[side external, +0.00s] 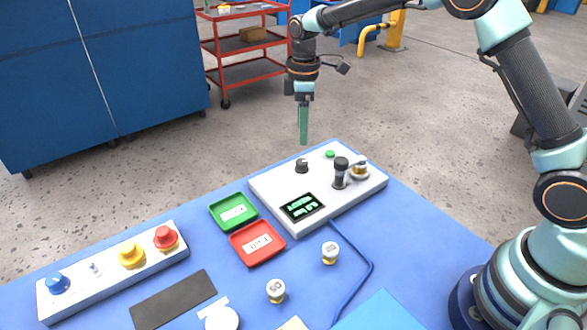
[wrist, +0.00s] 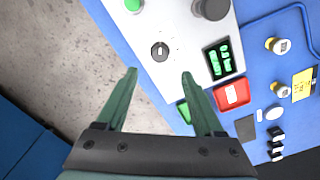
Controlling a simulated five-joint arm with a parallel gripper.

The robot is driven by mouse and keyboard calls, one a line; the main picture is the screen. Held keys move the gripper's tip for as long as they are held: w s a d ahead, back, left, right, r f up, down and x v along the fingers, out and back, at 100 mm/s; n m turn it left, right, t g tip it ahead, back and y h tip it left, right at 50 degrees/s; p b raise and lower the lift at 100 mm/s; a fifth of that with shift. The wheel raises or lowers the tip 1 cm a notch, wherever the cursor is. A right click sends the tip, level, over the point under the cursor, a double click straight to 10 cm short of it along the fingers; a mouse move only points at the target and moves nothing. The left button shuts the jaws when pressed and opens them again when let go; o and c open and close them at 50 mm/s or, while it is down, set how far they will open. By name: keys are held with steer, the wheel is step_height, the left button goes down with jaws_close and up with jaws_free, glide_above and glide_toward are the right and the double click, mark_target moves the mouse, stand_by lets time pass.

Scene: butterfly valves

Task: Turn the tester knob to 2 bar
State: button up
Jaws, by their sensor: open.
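The tester is a pale grey box (side external: 275,187) on the blue table, with a small lit green display (side external: 302,206). A short black knob (side external: 302,165) sits on its top near the far edge. In the wrist view the knob (wrist: 160,51) is a round black dial with a light mark, ahead of and between my fingertips. The display (wrist: 219,60) is to its right; its digits are too small to read. My gripper (side external: 303,140) points down above the far side of the tester, apart from the knob. In the wrist view my gripper (wrist: 160,75) is open and empty.
A taller black-capped post (side external: 341,172), a brass fitting (side external: 359,170) and a green button (side external: 330,154) stand on the tester. Green (side external: 233,211) and red (side external: 257,243) trays lie beside it. A button panel (side external: 113,272), several small gauges and a blue cable (side external: 370,266) occupy the table.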

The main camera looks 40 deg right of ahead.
mark_target(302, 161)
step_height(302, 161, down, 10)
steer(key=shift+r, duration=0.25)
jaws_close()
